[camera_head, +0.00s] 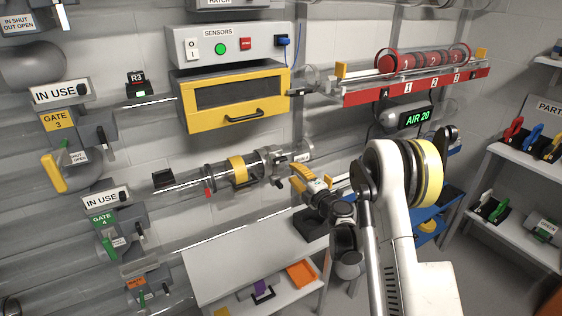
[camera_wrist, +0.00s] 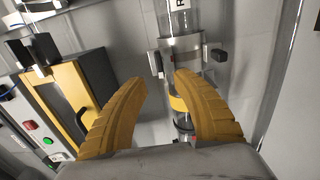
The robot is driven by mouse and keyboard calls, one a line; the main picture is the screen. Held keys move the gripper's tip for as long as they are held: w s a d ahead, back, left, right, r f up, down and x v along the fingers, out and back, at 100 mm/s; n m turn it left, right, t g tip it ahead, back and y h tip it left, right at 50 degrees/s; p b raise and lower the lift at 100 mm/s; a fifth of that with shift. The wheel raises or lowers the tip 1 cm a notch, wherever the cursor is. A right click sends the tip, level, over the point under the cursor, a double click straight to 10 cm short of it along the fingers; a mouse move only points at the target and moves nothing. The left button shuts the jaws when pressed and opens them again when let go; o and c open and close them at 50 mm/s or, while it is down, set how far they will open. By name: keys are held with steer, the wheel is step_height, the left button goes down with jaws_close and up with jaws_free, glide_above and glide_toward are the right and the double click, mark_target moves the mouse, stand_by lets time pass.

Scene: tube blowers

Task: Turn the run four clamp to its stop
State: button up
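A grey clamp collar (camera_head: 275,162) sits around a clear tube that has a yellow band (camera_head: 237,170). Whether it is the run four clamp I cannot tell, as its label is too small or cut off. The collar also shows in the wrist view (camera_wrist: 194,52), with a dark handle (camera_wrist: 218,54) sticking out to its right. My gripper (camera_head: 298,176) is just right of the collar in the head view. In the wrist view my gripper (camera_wrist: 160,80) has its two yellow fingers spread apart, with nothing between them touching. The fingers appear short of the collar.
A yellow-fronted box (camera_head: 235,98) with a handle hangs above the tube, under a sensors panel (camera_head: 225,45). A white table (camera_head: 235,255) stands below. A red rail (camera_head: 415,85) with red canisters is at upper right. Gates with "IN USE" signs (camera_head: 60,93) line the left.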

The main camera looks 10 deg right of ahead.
mark_target(282, 161)
steer(key=b+x, duration=0.2)
steer(key=x, duration=0.7)
steer(key=shift+w+a, duration=0.1)
steer(key=shift+w, duration=0.2)
jaws_close()
